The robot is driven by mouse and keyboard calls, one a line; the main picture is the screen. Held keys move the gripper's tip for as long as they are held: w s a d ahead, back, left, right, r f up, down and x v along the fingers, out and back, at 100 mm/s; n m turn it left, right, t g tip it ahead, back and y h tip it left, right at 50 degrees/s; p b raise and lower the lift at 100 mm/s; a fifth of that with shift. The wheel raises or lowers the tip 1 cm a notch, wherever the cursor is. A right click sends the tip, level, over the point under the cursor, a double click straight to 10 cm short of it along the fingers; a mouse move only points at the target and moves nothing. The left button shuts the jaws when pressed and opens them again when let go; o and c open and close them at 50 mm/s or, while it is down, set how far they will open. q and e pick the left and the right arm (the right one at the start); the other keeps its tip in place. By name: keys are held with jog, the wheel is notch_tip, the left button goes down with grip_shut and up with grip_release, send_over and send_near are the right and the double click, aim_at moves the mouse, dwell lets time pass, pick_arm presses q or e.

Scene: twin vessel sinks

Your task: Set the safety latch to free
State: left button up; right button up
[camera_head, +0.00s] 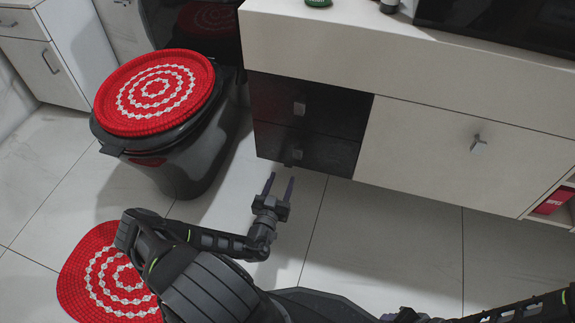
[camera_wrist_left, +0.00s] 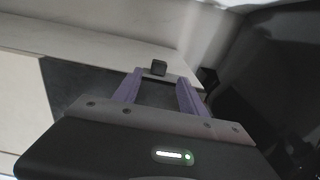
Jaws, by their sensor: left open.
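A small dark block (camera_wrist_left: 158,68) sticks out just beyond and between my fingers in the left wrist view; it may be the safety latch, but its setting cannot be read. A small dark piece (camera_head: 297,154) shows low on the dark drawer front (camera_head: 335,152) in the head view; I cannot tell for sure that it is the same part. My left gripper (camera_head: 281,183) is open and empty, just in front of and below the drawers. Its purple fingers also show in the left wrist view (camera_wrist_left: 158,90). Part of my right arm shows at the bottom right; its jaws are not clear.
The upper dark drawer has a metal knob (camera_head: 299,109). A pale cabinet door (camera_head: 440,140) with a handle (camera_head: 478,144) stands to the right. A black bin (camera_head: 185,165) with a red lid cover (camera_head: 155,90) stands left. A red mat (camera_head: 80,265) lies on the floor.

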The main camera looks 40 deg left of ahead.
aim_at(288, 166)
pick_arm(q)
jog(key=b+x, duration=0.2)
jog(key=x, duration=0.5)
jog(key=shift+d+f+b, duration=0.15)
jog(key=shift+d+b, duration=0.05)
jog(key=shift+b, duration=0.15)
jog(key=shift+w+a, duration=0.2)
jog(key=shift+w, duration=0.25)
grip_shut()
dwell(0.9)
